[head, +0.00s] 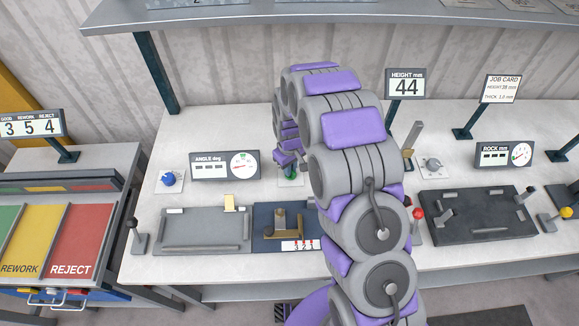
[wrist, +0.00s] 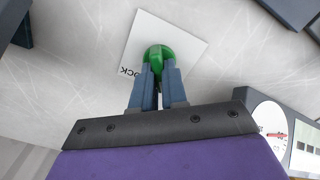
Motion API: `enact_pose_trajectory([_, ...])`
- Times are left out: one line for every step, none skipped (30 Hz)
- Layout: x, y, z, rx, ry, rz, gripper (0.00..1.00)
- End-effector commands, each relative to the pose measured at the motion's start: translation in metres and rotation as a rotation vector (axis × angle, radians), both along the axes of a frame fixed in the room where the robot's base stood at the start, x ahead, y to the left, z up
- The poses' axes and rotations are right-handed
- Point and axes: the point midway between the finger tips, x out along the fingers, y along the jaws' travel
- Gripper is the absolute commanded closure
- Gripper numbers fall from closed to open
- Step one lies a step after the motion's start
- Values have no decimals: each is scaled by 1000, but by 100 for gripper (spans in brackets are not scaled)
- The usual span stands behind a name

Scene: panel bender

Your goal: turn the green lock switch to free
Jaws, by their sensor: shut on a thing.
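The green lock switch (wrist: 159,55) is a round knob on a white plate (wrist: 185,42) on the bench top; part of the word "LOCK" shows on the plate in the wrist view. In the head view the switch (head: 291,174) is a small green spot under my gripper, mostly covered by the arm. My gripper (wrist: 159,75) points down at the switch, and its two blue-grey fingers are shut on the green knob. The knob's pointer direction and the "free" mark are hidden or too small to tell.
The angle display (head: 225,165) stands left of my gripper, with a blue knob (head: 169,178) beyond it. The height display (head: 406,84) and grey knob (head: 432,164) are to the right. Fixtures (head: 205,231) lie in front. A shelf (head: 330,14) hangs above.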

Motion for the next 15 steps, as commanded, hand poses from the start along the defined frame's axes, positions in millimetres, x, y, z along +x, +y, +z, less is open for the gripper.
enact_pose_trajectory([-2,0,-2,-2,7,2,100])
enact_pose_trajectory([-2,0,-2,-2,7,2,86])
enact_pose_trajectory([-2,0,-2,-2,7,2,83])
enact_pose_trajectory([-2,0,-2,-2,7,2,80])
enact_pose_trajectory([-2,0,-2,-2,6,1,77])
enact_pose_trajectory([-2,0,-1,-2,6,1,73])
enact_pose_trajectory([-2,0,-1,-1,5,1,70])
enact_pose_trajectory([-1,0,-1,-1,5,1,67])
enact_pose_trajectory([-1,0,-1,-1,4,1,63])
enact_pose_trajectory([-1,-1,-1,-1,4,1,62])
enact_pose_trajectory([-1,0,-1,-1,4,0,62])
enact_pose_trajectory([-1,-1,-1,-1,3,0,62])
enact_pose_trajectory([-1,-1,-1,-1,3,0,62])
enact_pose_trajectory([-1,-1,-1,-1,3,0,62])
enact_pose_trajectory([-1,-1,-1,-1,3,0,62])
